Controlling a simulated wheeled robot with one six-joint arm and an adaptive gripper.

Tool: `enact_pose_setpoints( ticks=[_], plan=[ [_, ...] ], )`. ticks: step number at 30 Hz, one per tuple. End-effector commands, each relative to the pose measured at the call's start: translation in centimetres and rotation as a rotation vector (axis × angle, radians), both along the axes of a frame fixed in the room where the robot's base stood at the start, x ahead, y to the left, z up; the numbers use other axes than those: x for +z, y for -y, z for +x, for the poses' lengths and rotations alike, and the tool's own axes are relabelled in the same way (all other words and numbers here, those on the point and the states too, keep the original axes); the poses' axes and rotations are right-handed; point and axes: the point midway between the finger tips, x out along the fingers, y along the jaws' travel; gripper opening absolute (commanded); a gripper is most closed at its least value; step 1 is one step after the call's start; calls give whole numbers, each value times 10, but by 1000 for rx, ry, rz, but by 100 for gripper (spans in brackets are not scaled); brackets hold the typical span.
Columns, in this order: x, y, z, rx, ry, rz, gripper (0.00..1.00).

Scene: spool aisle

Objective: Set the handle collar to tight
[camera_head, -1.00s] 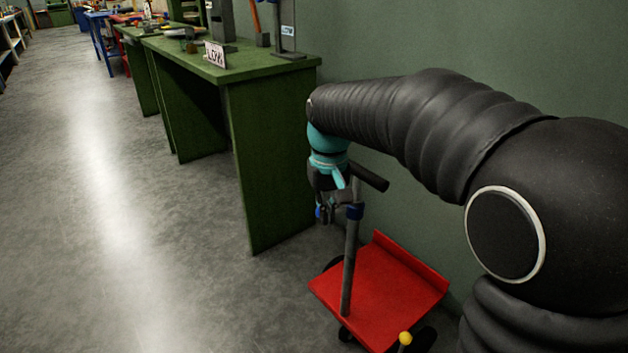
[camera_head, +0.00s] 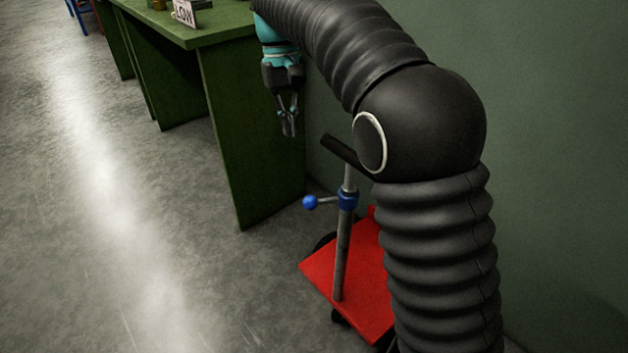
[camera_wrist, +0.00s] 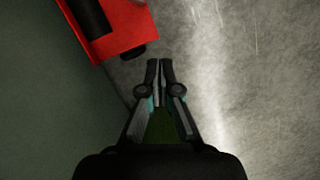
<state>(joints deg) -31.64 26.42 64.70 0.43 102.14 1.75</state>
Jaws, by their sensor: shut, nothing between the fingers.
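The handle collar (camera_head: 347,199) is a blue ring around the grey post (camera_head: 343,250) of a red trolley. A short lever with a blue ball (camera_head: 310,202) sticks out from the collar to the left. A black crossbar handle (camera_head: 345,154) tops the post. My gripper (camera_head: 290,133) hangs pointing down, up and left of the collar and clear of it, in front of the green bench. Its fingers are shut and empty; they also show in the wrist view (camera_wrist: 159,62). The collar is not clearly visible in the wrist view.
The red trolley bed (camera_head: 325,272) stands on the floor, partly hidden behind my arm; it also shows in the wrist view (camera_wrist: 122,32). A green bench (camera_head: 235,130) with a "LOW" sign (camera_head: 184,12) stands behind. The concrete floor at left is clear.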

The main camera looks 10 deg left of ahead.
Motion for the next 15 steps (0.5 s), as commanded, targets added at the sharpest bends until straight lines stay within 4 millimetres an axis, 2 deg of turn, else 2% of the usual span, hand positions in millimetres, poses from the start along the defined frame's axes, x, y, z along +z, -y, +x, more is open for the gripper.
enact_pose_setpoints(
  ticks=[5,8,15],
  plan=[
    [-2,3,1,-5,1,0,0],
    [-10,4,0,-6,-1,-1,0],
    [-48,9,-8,-6,-2,-1,0]
  ],
)
